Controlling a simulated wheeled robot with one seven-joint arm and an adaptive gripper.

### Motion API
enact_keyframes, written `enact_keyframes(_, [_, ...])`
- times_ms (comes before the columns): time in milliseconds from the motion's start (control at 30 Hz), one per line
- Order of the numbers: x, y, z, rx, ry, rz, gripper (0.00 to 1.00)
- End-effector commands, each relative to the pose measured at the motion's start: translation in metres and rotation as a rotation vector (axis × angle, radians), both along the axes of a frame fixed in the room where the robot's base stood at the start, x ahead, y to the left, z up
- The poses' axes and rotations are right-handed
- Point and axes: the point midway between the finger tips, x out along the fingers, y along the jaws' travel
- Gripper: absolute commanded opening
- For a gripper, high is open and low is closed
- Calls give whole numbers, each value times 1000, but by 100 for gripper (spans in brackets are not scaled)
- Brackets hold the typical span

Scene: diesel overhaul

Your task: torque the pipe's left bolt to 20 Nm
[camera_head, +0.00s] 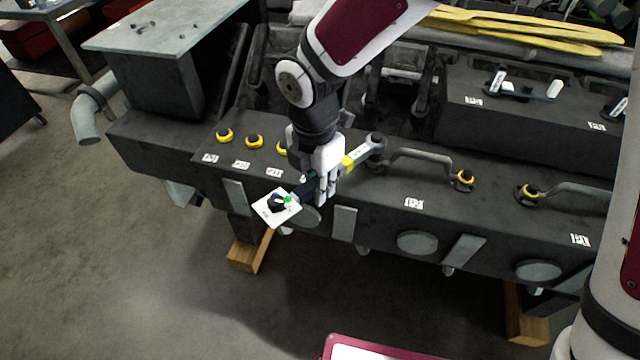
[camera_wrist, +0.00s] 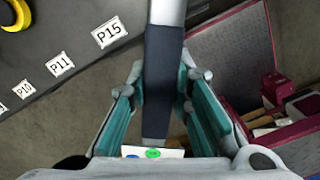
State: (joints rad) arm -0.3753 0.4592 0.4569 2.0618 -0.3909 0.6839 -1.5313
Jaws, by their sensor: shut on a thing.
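My gripper (camera_head: 322,188) is shut on the dark handle of a torque wrench (camera_head: 349,161). The wrench has a yellow band and a grey head. Its head is at the left end of a grey curved pipe (camera_head: 425,156) and hides the left bolt there; I cannot tell how it sits on the bolt. A white card-like display (camera_head: 270,212) with a green dot is at the handle's near end. In the wrist view, the handle (camera_wrist: 163,85) lies between the teal-padded fingers of my gripper (camera_wrist: 162,100). The pipe's right bolt (camera_head: 464,178) has a yellow ring.
The dark engine block (camera_head: 380,205) carries several yellow-ringed bolts (camera_head: 254,141) at left and a second pipe (camera_head: 580,190) at right. White labels mark its top. A grey-topped box (camera_head: 165,40) stands back left. The floor in front is mostly clear.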

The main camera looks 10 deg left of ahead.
Motion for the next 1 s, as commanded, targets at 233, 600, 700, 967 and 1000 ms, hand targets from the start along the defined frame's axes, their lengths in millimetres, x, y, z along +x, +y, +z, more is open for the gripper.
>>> enact_keyframes(233, [5,5,2,10,-12,11,0])
enact_keyframes(600, [10,11,2,10,-14,-32,0])
enact_keyframes(700, [11,12,2,10,-13,-45,0])
enact_keyframes(967, [11,12,3,10,-13,-47,0])
enact_keyframes(1000, [11,12,3,10,-14,-50,0])
